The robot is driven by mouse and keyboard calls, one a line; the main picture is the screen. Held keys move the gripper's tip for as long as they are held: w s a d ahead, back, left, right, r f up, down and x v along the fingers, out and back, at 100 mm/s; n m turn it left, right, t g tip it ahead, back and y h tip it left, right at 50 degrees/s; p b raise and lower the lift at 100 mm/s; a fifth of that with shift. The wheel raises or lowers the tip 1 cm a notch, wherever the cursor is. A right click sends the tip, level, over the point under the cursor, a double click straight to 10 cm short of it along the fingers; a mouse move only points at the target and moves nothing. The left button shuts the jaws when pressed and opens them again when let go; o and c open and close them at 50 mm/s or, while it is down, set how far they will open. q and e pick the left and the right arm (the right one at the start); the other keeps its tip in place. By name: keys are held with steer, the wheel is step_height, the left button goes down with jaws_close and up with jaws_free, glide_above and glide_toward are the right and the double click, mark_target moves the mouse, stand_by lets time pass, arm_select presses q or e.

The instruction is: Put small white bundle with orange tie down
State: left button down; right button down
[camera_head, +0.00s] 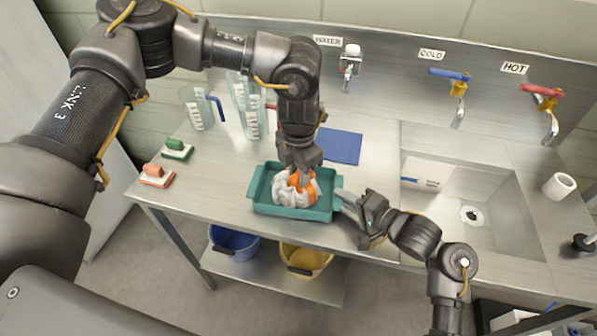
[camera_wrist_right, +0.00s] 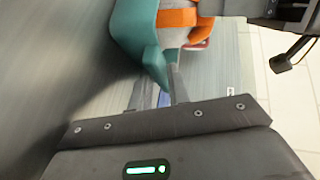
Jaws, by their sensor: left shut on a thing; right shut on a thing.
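The small white bundle with an orange tie (camera_head: 284,192) lies in a teal tray (camera_head: 262,206) on the steel counter. My left gripper (camera_head: 300,176) reaches down from above and is shut on the bundle; its fingertips are partly hidden against it. My right gripper (camera_head: 345,198) is shut on the tray's right end. In the right wrist view the teal tray (camera_wrist_right: 138,30) comes down to the right gripper's fingers (camera_wrist_right: 158,92), and the orange tie (camera_wrist_right: 177,18) shows beyond the tray wall.
Clear measuring jugs (camera_head: 197,108) stand at the back left. A green brush (camera_head: 177,148) and an orange brush (camera_head: 156,175) lie left of the tray. A blue cloth (camera_head: 340,146) lies behind it. A sink (camera_head: 500,195) holding a white box (camera_head: 427,174) is at the right.

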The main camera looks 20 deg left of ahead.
arm_select(q)
steer(key=shift+f, duration=0.2)
arm_select(e)
steer(key=shift+f, duration=0.1)
arm_select(q)
steer(key=c, duration=1.1)
jaws_free()
step_height(320, 180, up, 12)
steer(key=shift+r, duration=0.1)
arm_select(e)
steer(key=c, duration=1.3)
jaws_free()
steer(key=shift+o, duration=0.2)
